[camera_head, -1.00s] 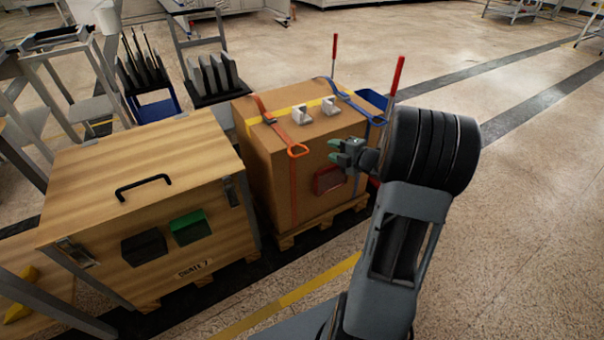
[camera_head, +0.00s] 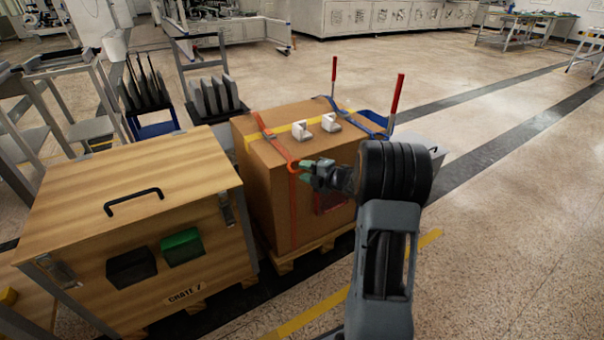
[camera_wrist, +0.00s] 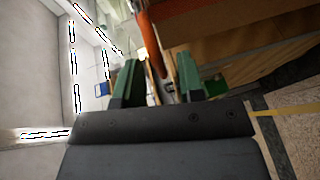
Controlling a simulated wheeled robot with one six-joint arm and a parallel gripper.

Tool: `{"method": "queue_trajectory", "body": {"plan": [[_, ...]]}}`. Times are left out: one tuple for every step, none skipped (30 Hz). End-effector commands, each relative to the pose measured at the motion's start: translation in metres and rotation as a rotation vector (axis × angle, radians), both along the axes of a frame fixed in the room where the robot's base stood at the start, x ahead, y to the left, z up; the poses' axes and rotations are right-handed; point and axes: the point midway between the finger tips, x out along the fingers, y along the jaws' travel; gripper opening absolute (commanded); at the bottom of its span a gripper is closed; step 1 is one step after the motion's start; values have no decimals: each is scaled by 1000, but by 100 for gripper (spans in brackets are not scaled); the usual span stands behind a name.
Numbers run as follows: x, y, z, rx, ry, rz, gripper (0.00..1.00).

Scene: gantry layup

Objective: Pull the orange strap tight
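The orange strap (camera_head: 264,126) runs over the left part of the cardboard box's top and down its front face. Its orange pull loop (camera_head: 292,167) hangs at the box's front top edge. My gripper (camera_head: 304,168) has its green fingertips at the loop's right side and partly hides it. In the wrist view my gripper's green fingers (camera_wrist: 157,82) are apart, and the orange strap end (camera_wrist: 150,42) shows in the gap between them. I cannot tell whether a finger touches it.
The cardboard box (camera_head: 272,205) stands on a pallet and carries a blue strap (camera_head: 357,122) and two white brackets (camera_head: 302,125). Upright red handles (camera_head: 397,94) rise behind it. A wooden crate (camera_head: 75,235) stands close on the left. Open floor (camera_head: 500,220) lies to the right.

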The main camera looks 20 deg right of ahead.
Motion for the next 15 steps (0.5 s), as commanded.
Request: {"method": "queue_trajectory", "body": {"plan": [[5, 3, -2, 0, 0, 1, 36], [7, 4, -3, 0, 0, 1, 36], [9, 5, -3, 0, 1, 0, 36], [10, 6, -3, 0, 0, 0, 36], [11, 7, -3, 0, 0, 0, 36], [13, 7, -3, 0, 0, 0, 36], [13, 8, -3, 0, 0, 0, 36], [14, 8, -3, 0, 0, 0, 36], [14, 8, -3, 0, 0, 0, 36], [15, 9, -3, 0, 0, 0, 36], [15, 9, -3, 0, 0, 0, 36], [15, 9, -3, 0, 0, 0, 36], [15, 9, -3, 0, 0, 0, 36], [15, 8, -3, 0, 0, 0, 36], [15, 9, -3, 0, 0, 0, 36]]}}
